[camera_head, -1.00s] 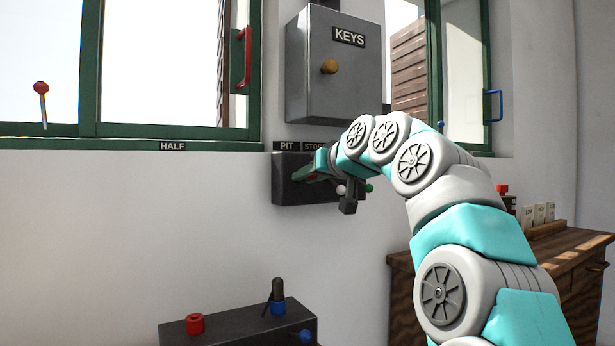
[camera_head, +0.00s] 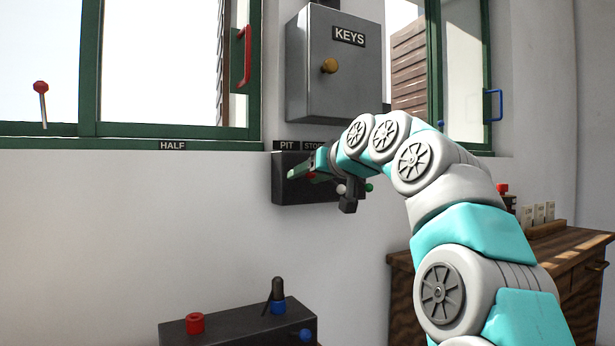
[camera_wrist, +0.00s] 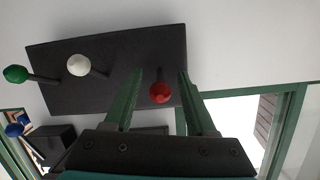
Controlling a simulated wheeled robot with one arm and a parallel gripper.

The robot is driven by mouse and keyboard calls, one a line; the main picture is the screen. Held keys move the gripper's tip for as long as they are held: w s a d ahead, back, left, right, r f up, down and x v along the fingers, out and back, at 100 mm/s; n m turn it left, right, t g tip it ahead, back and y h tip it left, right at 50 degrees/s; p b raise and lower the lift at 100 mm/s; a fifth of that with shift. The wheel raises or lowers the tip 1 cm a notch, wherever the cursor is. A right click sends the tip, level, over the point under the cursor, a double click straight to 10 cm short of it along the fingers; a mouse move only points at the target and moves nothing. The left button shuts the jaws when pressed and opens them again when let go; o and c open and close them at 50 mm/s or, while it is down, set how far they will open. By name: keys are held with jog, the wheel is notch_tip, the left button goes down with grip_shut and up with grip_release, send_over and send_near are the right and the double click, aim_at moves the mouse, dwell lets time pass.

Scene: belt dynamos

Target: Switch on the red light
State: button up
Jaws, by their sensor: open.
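A dark switch panel (camera_head: 290,190) is on the wall below the "PIT" sign (camera_head: 287,145) and a partly hidden sign beside it. In the wrist view, levers with a red ball (camera_wrist: 160,92), a white ball (camera_wrist: 79,65) and a green ball (camera_wrist: 15,74) stick out from the panel (camera_wrist: 125,55). My gripper (camera_wrist: 160,76) is open, with one green finger on each side of the red ball. I cannot tell whether either finger touches it. In the head view my gripper (camera_head: 304,170) is in front of the panel and covers part of it. I cannot identify a red light.
A grey "KEYS" cabinet (camera_head: 325,85) hangs just above the panel. Green-framed windows are on both sides. A dark box (camera_head: 235,330) below carries a red button (camera_head: 195,323), a black lever and blue knobs. A wooden desk (camera_head: 400,290) stands at the right.

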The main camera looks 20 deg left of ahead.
jog(key=b+v, duration=0.1)
jog(key=v, duration=0.7)
jog(key=shift+w+b, duration=0.2)
jog(key=shift+b, duration=0.2)
jog(key=shift+w+a+f+n+t+y+b, duration=0.35)
jog(key=shift+w+a+n+b, duration=0.35)
jog(key=shift+b, duration=0.45)
jog(key=shift+w+a+f+n+t+y+b, duration=0.2)
jog(key=shift+w+a+n+t+b, duration=0.3)
jog(key=shift+a+n+b, duration=0.55)
jog(key=shift+w+a+f+n+t+y+b, duration=0.3)
jog(key=shift+w+a+n+b, duration=0.4)
jog(key=shift+b, duration=0.5)
jog(key=shift+s+r, duration=0.1)
jog(key=shift+c, duration=0.3)
grip_shut()
